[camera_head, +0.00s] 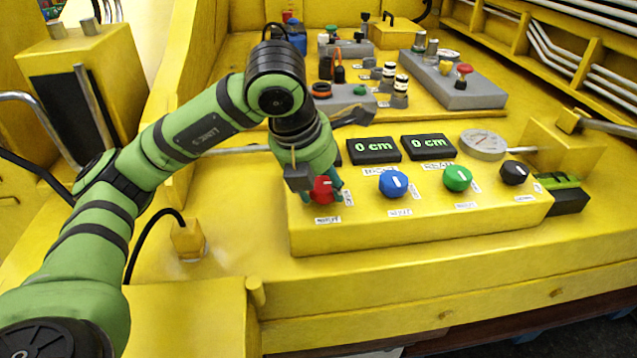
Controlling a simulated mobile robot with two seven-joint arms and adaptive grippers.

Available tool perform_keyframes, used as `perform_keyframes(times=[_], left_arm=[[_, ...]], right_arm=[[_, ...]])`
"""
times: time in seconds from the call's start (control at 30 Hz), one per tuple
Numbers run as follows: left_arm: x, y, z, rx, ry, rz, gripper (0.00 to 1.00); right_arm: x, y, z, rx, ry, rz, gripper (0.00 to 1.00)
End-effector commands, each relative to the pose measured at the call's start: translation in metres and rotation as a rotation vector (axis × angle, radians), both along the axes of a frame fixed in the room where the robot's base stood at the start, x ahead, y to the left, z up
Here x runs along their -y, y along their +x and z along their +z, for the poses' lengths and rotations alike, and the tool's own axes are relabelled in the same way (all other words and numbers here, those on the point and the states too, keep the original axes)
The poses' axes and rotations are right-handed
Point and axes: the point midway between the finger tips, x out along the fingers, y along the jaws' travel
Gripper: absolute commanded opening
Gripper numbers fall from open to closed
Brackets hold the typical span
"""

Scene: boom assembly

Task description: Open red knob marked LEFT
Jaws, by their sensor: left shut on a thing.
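The red knob (323,191) sits at the left end of the yellow control panel (420,233), with a small label below it that is too small to read surely. My left gripper (322,190) comes down from above, its fingers on both sides of the red knob and shut on it. The gripper hides part of the knob's top and left side. My right gripper is not in view.
A blue knob (393,184), a green knob (457,179) and a black knob (514,173) stand in a row to the right. Two "0 cm" displays (374,151) and a round gauge (483,144) are behind them. Grey valve blocks stand farther back.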

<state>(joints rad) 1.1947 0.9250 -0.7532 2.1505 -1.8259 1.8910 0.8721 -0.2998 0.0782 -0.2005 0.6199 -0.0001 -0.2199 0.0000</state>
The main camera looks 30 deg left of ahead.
Motion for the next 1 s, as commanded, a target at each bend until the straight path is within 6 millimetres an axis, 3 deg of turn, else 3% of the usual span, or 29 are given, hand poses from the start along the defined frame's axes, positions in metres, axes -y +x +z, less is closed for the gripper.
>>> perform_keyframes(times=[0.43, 0.47, 0.5, 0.83, 1.0], left_arm=[[0.0, 0.004, 0.007, 0.024, -0.01, 0.02, 0.16], [0.0, 0.004, 0.007, 0.024, -0.01, 0.02, 0.57], [0.0, 0.004, 0.007, 0.023, -0.01, 0.019, 0.72], [-0.001, 0.002, 0.004, 0.011, -0.005, 0.015, 0.72], [-0.001, -0.002, 0.016, 0.014, -0.004, 0.014, 0.72]], right_arm=[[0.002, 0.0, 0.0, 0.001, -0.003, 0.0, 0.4], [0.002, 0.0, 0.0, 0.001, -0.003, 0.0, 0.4], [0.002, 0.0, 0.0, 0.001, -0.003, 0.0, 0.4], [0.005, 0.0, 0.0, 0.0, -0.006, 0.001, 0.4], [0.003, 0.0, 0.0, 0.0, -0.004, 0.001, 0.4]])
